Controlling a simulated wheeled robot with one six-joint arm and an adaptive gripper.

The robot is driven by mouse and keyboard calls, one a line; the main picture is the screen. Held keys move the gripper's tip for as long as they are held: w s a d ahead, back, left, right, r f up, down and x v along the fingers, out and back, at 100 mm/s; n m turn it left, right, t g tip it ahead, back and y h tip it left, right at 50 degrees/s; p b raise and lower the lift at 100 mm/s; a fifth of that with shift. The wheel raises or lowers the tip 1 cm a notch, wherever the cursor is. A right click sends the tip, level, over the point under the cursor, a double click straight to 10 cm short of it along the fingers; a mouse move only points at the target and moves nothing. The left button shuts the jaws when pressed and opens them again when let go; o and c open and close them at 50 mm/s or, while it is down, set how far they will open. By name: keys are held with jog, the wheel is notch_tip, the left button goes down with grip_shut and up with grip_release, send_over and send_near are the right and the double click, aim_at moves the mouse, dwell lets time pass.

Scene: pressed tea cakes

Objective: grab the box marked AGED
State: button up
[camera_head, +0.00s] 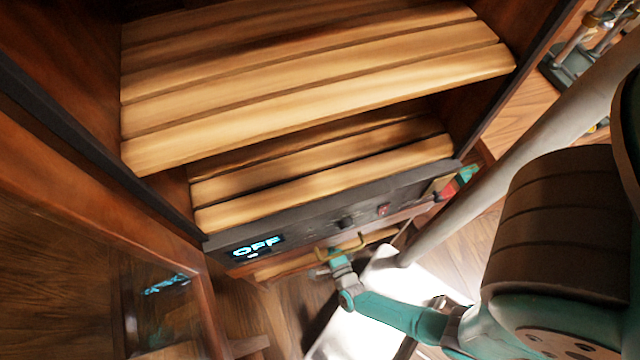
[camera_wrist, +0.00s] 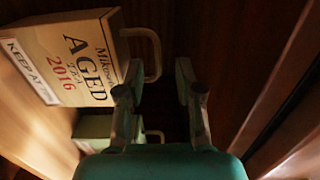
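The box marked AGED (camera_wrist: 72,62) is in the wrist view at upper left. It is a tan box with dark lettering, a red 2016 and a pale label on its side. A pale loop handle (camera_wrist: 150,45) sticks out from its right side. My gripper (camera_wrist: 158,85) is open, with one finger close to the box's lower right edge and the other apart on the right. I cannot tell whether the left finger touches the box. In the head view I cannot make out the box.
A second, greenish box (camera_wrist: 95,130) with a handle sits below, partly hidden by my gripper. The wooden cabinet has slatted shelves (camera_head: 310,95), a dark panel reading OFF (camera_head: 258,247) and an open glass door (camera_head: 150,290) at left.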

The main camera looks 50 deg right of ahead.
jog(key=shift+x, duration=2.5)
jog(key=shift+f, duration=0.1)
jog(key=shift+s, duration=0.1)
grip_shut()
